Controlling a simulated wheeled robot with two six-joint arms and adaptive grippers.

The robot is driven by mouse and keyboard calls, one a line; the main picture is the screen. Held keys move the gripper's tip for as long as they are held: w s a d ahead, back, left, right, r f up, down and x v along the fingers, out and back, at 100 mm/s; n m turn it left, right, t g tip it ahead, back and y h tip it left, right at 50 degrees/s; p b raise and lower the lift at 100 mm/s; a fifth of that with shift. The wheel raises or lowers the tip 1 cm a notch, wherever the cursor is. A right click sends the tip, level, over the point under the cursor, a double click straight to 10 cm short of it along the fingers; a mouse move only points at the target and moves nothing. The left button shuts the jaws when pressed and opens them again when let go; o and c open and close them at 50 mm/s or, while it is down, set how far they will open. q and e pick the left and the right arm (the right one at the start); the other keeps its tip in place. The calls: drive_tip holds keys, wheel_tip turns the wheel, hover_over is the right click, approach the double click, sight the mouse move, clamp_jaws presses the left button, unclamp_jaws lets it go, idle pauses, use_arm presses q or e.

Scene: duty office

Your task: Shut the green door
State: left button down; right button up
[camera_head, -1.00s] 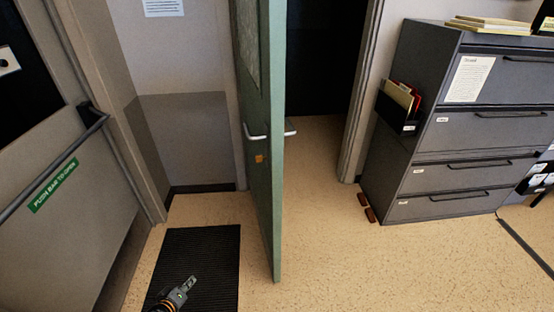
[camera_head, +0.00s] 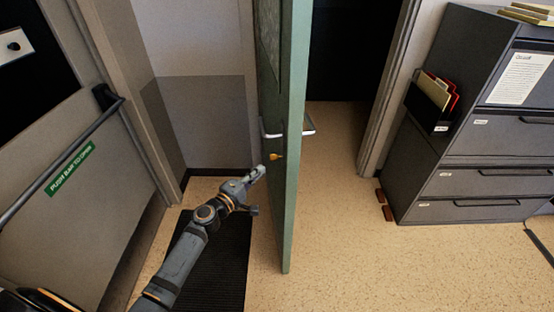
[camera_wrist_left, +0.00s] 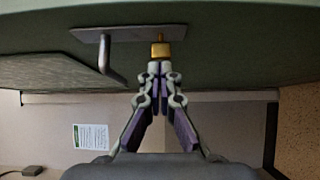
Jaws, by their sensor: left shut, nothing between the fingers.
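The green door (camera_head: 295,150) stands wide open, seen nearly edge-on in the head view, with the dark doorway to its right. It has a silver lever handle (camera_head: 271,135) on its left face, a brass lock or key (camera_head: 277,156) below it, and another handle (camera_head: 308,128) on the far side. My left gripper (camera_head: 257,174) is shut and empty, just left of the door below the handle. In the left wrist view its closed fingertips (camera_wrist_left: 161,68) are at the brass piece (camera_wrist_left: 160,49); I cannot tell whether they touch. My right gripper is not in view.
A grey filing cabinet (camera_head: 465,150) stands right of the doorway, with small brown blocks (camera_head: 385,206) on the floor beside it. A grey door with a push bar (camera_head: 60,165) is at the left. A black mat (camera_head: 222,262) lies below my left arm.

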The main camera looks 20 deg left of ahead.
sight(284, 158)
use_arm(q)
drive_tip(key=x, duration=0.3)
drive_tip(key=shift+w+d+r+p, duration=0.15)
drive_tip(key=shift+w+r+p, duration=0.1)
drive_tip(key=shift+w+p, duration=0.15)
drive_tip(key=shift+w+d+f+p, duration=0.1)
drive_tip(key=shift+w+d+p, duration=0.2)
drive_tip(key=shift+d, duration=0.3)
drive_tip(key=shift+w+d+p, duration=0.2)
drive_tip(key=shift+d+p, duration=0.05)
drive_tip(key=shift+d, duration=0.35)
drive_tip(key=shift+w+d+f, duration=0.15)
drive_tip(key=shift+w+d, duration=0.1)
drive_tip(key=shift+d, duration=0.35)
